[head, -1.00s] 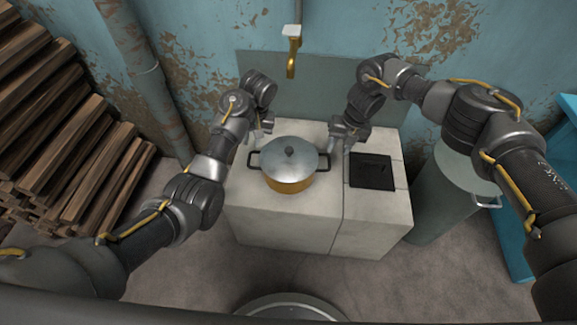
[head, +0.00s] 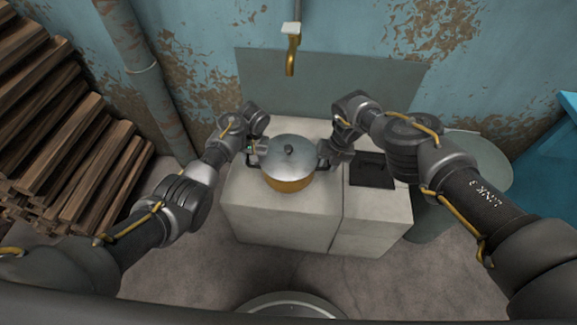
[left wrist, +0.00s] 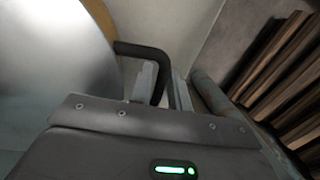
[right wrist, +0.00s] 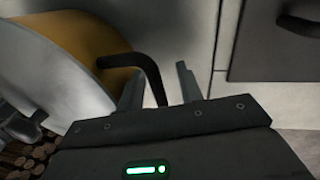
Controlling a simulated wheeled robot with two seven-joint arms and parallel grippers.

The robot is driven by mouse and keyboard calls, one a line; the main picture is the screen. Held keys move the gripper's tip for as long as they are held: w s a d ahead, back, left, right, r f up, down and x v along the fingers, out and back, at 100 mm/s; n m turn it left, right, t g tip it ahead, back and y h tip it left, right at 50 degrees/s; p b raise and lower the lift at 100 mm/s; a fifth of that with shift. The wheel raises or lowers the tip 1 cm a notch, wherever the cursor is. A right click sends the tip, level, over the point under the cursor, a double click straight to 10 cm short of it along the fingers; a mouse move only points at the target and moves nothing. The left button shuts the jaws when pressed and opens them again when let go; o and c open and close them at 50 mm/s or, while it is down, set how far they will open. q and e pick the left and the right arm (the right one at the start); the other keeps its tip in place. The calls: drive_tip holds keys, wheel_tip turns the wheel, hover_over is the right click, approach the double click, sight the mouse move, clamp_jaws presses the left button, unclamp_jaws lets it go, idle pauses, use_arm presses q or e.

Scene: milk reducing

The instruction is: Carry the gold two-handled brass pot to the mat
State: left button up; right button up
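The gold pot (head: 288,184) with a silver lid stands upright on the left part of the pale counter. My left gripper (head: 250,157) is at its left handle. In the left wrist view, the open left fingers (left wrist: 163,88) stand on either side of the dark handle (left wrist: 145,50). My right gripper (head: 328,155) is at the right handle. In the right wrist view, the open right fingers (right wrist: 160,88) have the other dark handle (right wrist: 140,62) between them, with a gap showing on the right side. The dark square mat (head: 372,173) lies on the counter right of the pot.
A brass tap (head: 292,52) hangs from the wall behind the pot. A grey-green drum (head: 480,160) stands right of the counter (head: 285,220). Stacked wood (head: 60,150) fills the far left. The counter front is clear.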

use_arm(q)
clamp_jaws()
use_arm(e)
drive_tip(key=c, duration=0.4)
clamp_jaws()
use_arm(q)
drive_tip(key=shift+r, duration=0.1)
idle(0.8)
